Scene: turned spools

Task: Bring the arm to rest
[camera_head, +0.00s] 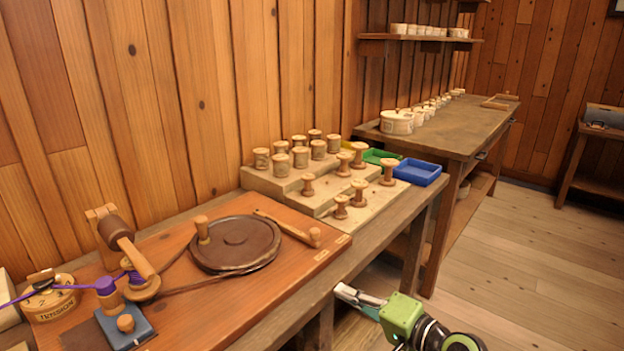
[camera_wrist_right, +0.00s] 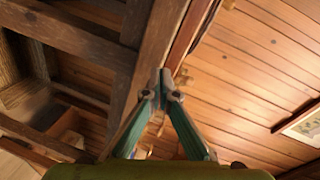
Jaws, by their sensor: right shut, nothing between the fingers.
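My right gripper (camera_head: 352,296) is in the head view at the lower middle, beside the front edge of the near workbench (camera_head: 352,262) and below its top. Its fingers are shut and hold nothing. In the right wrist view the two fingers of the gripper (camera_wrist_right: 163,84) meet at their tips, with wooden bench framing (camera_wrist_right: 130,95) to the left and a plank surface to the right. Part of my right arm shows at the lower edge of the head view. My left gripper is not in view.
A stepped wooden stand (camera_head: 262,182) with several spools is at the bench's far end, near a blue tray (camera_head: 418,172) and a green tray (camera_head: 377,157). A dark round disc (camera_head: 236,240) and a winding device (camera_head: 125,245) sit nearer. Open floor (camera_head: 520,260) lies to the right.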

